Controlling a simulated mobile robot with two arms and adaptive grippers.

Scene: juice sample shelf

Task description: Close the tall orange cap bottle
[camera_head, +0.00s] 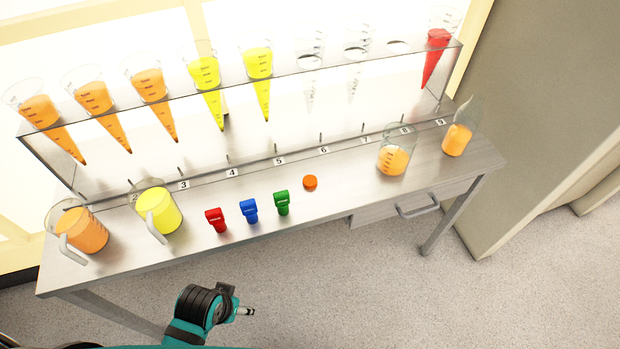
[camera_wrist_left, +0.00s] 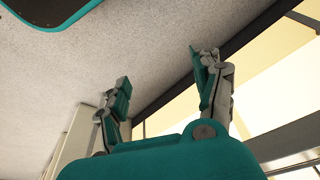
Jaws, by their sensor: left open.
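A small round orange cap (camera_head: 310,182) lies on the table, right of the green item. A clear flask-shaped vessel (camera_head: 457,138) with orange liquid stands at the table's right end by number 9. A wider clear vessel (camera_head: 393,159) with orange liquid stands to its left. I cannot tell for sure which is the tall bottle. My left gripper (camera_wrist_left: 161,72) is open and empty in the left wrist view, its fingers apart over floor. In the head view, part of my teal arm shows in front of the table. My right gripper is not in view.
Orange (camera_head: 86,233) and yellow (camera_head: 159,208) jugs stand at the table's left. Red (camera_head: 216,220), blue (camera_head: 249,210) and green (camera_head: 282,202) items stand near the front edge. A clear rack (camera_head: 385,62) holds several cones behind. A grey cabinet (camera_head: 535,110) stands right.

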